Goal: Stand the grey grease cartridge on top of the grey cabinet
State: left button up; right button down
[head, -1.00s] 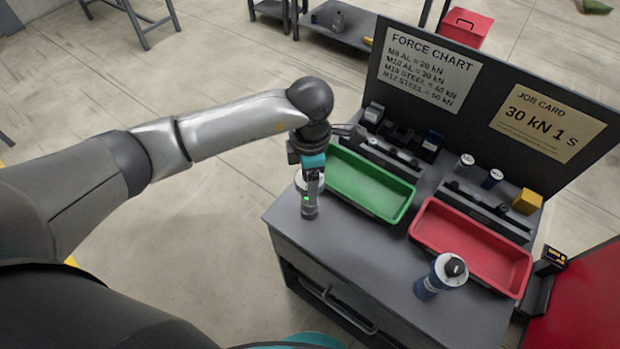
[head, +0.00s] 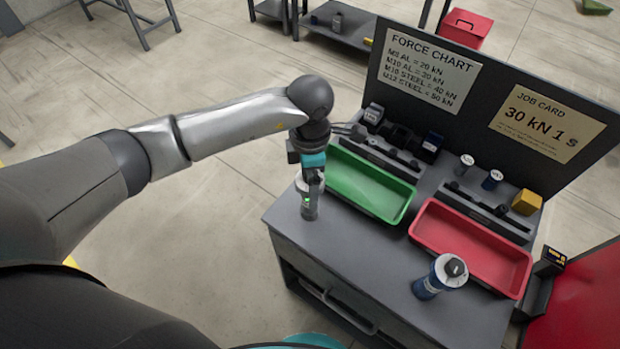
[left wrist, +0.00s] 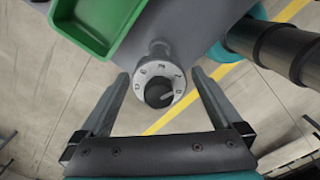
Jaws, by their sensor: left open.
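The grey grease cartridge (head: 310,211), with a pale disc and black knob on top, stands upright on the grey cabinet (head: 290,226), near the left corner of its top. My left gripper (head: 311,195) is over it, pointing down, and hides part of it. In the left wrist view, the cartridge's marked disc (left wrist: 146,75) is between the two open fingers of my left gripper (left wrist: 161,75), with a gap on each side. The cabinet top (left wrist: 190,25) shows at its foot. My right gripper is not in view.
A green tray (head: 369,205) lies just right of the cartridge, and a red tray (head: 425,235) further right. A blue canister (head: 430,284) with a similar top stands at the front. A dark back panel (head: 480,103) with signs closes the rear. Bare top lies before the green tray.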

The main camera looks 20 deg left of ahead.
pick_arm(q)
notch_tip(320, 180, up, 12)
jog(key=shift+f, duration=0.25)
dwell(0.3)
